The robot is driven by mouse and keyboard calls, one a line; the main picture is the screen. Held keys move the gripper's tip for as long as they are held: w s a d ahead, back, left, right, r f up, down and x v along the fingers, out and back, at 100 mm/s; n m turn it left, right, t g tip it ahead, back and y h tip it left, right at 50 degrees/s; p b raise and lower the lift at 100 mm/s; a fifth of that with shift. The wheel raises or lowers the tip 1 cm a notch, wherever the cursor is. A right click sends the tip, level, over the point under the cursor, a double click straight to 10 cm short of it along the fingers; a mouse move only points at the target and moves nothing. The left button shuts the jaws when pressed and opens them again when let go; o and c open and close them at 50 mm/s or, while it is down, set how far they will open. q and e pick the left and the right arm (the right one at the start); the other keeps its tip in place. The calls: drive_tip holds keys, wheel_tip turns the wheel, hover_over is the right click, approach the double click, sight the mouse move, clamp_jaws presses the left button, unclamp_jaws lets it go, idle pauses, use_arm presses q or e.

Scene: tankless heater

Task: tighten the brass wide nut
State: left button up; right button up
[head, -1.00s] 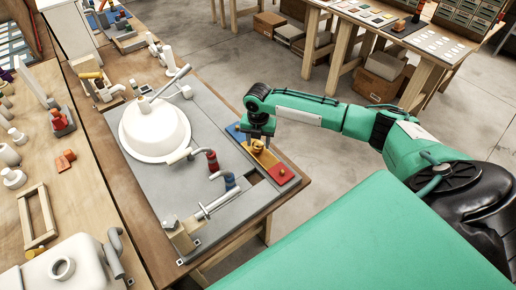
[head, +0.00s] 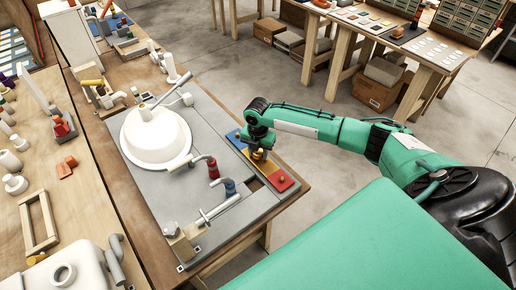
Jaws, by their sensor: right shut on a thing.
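The brass wide nut (head: 258,156) is a small gold piece on the yellow part of a blue, yellow and red strip (head: 283,180) at the right edge of the grey board. My right gripper (head: 259,151) points down from above and is shut on the brass nut. Its fingers hide part of the nut, so I cannot tell whether the nut is lifted off the strip. My left gripper is not in view.
A white dome-shaped basin (head: 157,135) with a grey lever stands on the grey board (head: 165,210). Red-handled (head: 213,168) and blue-handled (head: 230,187) pipe valves lie between it and the strip. A white tank (head: 75,268) is at the lower left.

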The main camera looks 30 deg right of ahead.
drive_tip(key=m+p, duration=0.2)
drive_tip(key=m, duration=0.1)
drive_tip(key=m+p, duration=0.1)
drive_tip(key=p, duration=0.1)
drive_tip(key=shift+r+m, duration=0.25)
drive_tip(key=shift+m, duration=0.15)
drive_tip(key=shift+f+m+p, duration=0.15)
drive_tip(key=shift+m+p, duration=0.35)
drive_tip(key=shift+m, duration=0.4)
drive_tip(key=shift+f, duration=0.15)
